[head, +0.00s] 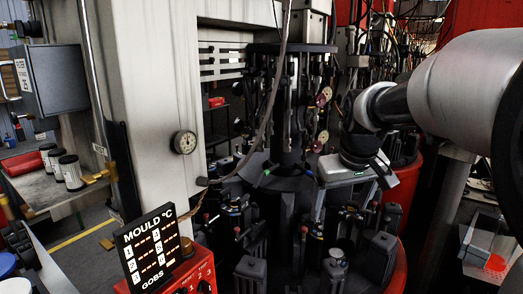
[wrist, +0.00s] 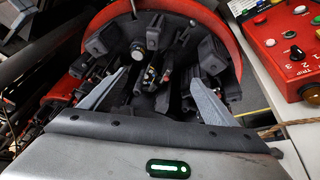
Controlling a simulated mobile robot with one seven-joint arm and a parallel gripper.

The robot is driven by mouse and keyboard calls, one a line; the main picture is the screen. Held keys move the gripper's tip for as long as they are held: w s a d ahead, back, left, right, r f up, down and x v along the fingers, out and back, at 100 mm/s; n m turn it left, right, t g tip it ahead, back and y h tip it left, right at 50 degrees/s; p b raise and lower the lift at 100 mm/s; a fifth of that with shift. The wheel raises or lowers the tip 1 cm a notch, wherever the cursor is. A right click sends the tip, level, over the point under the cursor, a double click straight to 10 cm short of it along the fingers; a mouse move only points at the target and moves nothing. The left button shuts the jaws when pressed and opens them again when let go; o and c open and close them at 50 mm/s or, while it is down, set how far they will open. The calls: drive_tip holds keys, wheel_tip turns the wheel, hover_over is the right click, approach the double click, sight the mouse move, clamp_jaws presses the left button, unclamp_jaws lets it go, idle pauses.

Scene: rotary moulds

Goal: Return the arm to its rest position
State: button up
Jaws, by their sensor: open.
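My gripper (head: 384,172) hangs at the end of my arm at the right of the head view, in front of the rotary mould machine (head: 285,185). In the wrist view its two grey fingers stand wide apart, and the gap between them (wrist: 158,78) holds nothing. Beyond the fingers lie the dark moulds (wrist: 152,65) of the machine, ringed by a red rim (wrist: 228,30). I cannot tell how far the fingertips are from the moulds.
A mould temperature display (head: 152,250) stands at the front left beside a red control box (head: 195,272), whose buttons also show in the wrist view (wrist: 292,40). A pale column (head: 155,110) with a gauge rises left of the machine. A cable (head: 272,100) hangs before it.

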drive_tip(key=s+a+m, duration=0.1)
drive_tip(key=s+a, duration=0.1)
drive_tip(key=s, duration=0.9)
drive_tip(key=s+a+f+m+t+p, duration=0.1)
drive_tip(key=s+a, duration=0.2)
drive_tip(key=s, duration=0.8)
drive_tip(key=shift+s, duration=0.25)
drive_tip(key=shift+d+f, duration=0.1)
